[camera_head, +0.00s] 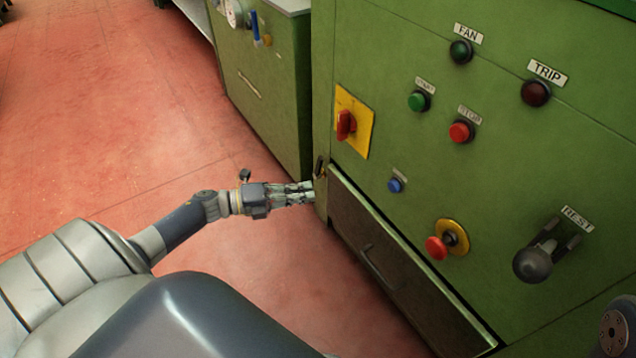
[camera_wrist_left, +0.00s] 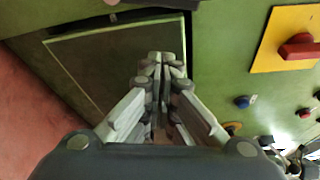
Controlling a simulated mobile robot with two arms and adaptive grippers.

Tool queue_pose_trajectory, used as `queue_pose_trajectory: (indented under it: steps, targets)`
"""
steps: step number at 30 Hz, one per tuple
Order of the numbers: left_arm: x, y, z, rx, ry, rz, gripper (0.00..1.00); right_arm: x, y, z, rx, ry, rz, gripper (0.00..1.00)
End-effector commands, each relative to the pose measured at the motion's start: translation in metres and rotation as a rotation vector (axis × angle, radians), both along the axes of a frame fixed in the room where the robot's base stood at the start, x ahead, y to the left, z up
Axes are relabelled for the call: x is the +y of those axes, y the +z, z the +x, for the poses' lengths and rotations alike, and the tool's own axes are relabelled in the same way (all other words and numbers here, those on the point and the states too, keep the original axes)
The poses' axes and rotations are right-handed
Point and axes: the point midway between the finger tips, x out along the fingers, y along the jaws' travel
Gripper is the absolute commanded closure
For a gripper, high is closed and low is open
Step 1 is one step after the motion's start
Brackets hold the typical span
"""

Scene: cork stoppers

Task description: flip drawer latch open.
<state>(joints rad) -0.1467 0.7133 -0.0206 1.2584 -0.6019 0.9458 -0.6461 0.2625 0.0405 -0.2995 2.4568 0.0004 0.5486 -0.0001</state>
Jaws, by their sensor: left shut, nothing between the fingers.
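The drawer (camera_head: 350,218) is a dark panel low in the green machine front, with a bar handle (camera_head: 378,268); it looks shut. The latch (camera_head: 320,168) is a small dark and brass-coloured piece at the drawer's upper left corner, partly hidden by my fingers; I cannot tell its position. My left gripper (camera_head: 309,191) is shut and empty, its fingertips close to the latch and the drawer's left edge. Contact cannot be told.
Above the drawer are a red rotary switch (camera_head: 345,125) on a yellow plate and a blue button (camera_head: 395,185). Another green cabinet (camera_head: 265,95) stands behind. The red floor at left is clear.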

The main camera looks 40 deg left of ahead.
Motion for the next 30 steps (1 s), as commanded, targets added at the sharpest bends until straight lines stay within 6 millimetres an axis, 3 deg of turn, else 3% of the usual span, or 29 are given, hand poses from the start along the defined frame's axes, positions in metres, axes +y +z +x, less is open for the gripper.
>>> queue_pose_trajectory:
  steps: [3,10,30]
  targets:
    - [0.016,0.005,-0.017,0.001,0.000,0.001,1.00,-0.001,0.000,0.005,0.028,0.001,0.001,0.83]
    - [0.030,0.005,-0.034,-0.001,-0.001,0.002,1.00,-0.001,-0.006,0.008,0.050,0.003,0.004,0.83]
    - [0.032,0.005,-0.036,-0.002,-0.001,0.001,1.00,-0.001,-0.007,0.008,0.052,0.003,0.003,0.83]
